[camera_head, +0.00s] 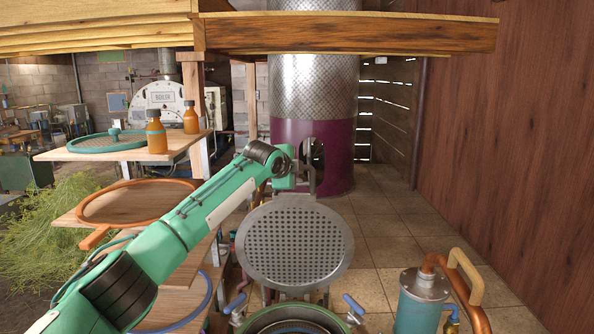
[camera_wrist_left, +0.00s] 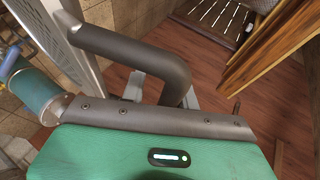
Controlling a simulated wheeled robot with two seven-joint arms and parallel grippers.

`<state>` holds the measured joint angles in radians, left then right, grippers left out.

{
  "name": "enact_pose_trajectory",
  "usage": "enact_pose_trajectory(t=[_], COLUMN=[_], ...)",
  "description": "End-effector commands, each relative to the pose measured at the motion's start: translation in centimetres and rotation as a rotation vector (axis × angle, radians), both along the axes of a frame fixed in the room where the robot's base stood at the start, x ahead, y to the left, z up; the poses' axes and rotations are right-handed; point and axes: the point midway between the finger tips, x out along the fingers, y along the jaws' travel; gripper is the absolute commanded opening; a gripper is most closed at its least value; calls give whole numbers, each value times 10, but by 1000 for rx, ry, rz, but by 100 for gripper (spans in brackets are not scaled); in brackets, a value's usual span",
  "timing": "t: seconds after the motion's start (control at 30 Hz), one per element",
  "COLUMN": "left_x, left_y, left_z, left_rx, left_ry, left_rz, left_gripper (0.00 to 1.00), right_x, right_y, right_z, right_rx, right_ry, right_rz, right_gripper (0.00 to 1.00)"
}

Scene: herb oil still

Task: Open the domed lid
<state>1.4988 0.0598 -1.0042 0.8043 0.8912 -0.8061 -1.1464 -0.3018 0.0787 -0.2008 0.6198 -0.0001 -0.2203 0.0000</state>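A round grey plate (camera_head: 293,243) full of holes stands tilted up above the open round rim of a green vessel (camera_head: 258,324), its perforated face toward me. It seems to be the raised lid's inner side; any dome behind it is hidden. My left gripper (camera_head: 308,178) is at the plate's top edge. In the left wrist view a thick bent grey bar (camera_wrist_left: 140,60) lies close in front of my green gripper body, beside a pale plate edge at the left. My right gripper is not in view.
A teal canister (camera_head: 420,305) with a copper pipe and wooden handle (camera_head: 466,277) stands at the lower right. Blue-handled clamps (camera_head: 353,304) flank the vessel. Shelves at left hold bottles (camera_head: 156,132) and an orange ring (camera_head: 135,184). Tiled floor (camera_head: 400,230) is clear at right.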

Motion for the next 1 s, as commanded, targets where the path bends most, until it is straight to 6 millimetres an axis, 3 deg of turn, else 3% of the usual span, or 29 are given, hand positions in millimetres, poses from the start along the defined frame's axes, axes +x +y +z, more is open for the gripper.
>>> enact_pose_trajectory(t=[0.67, 1.0], left_x=[-2, -31], left_y=[0, 16], left_z=[3, 16], left_rx=[-2, -3], left_ry=[-4, -8], left_rz=[-2, -3], left_gripper=[25, 25], right_x=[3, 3], right_y=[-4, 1], right_z=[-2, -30], right_rx=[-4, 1], right_ry=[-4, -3], right_rz=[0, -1], right_gripper=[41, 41])
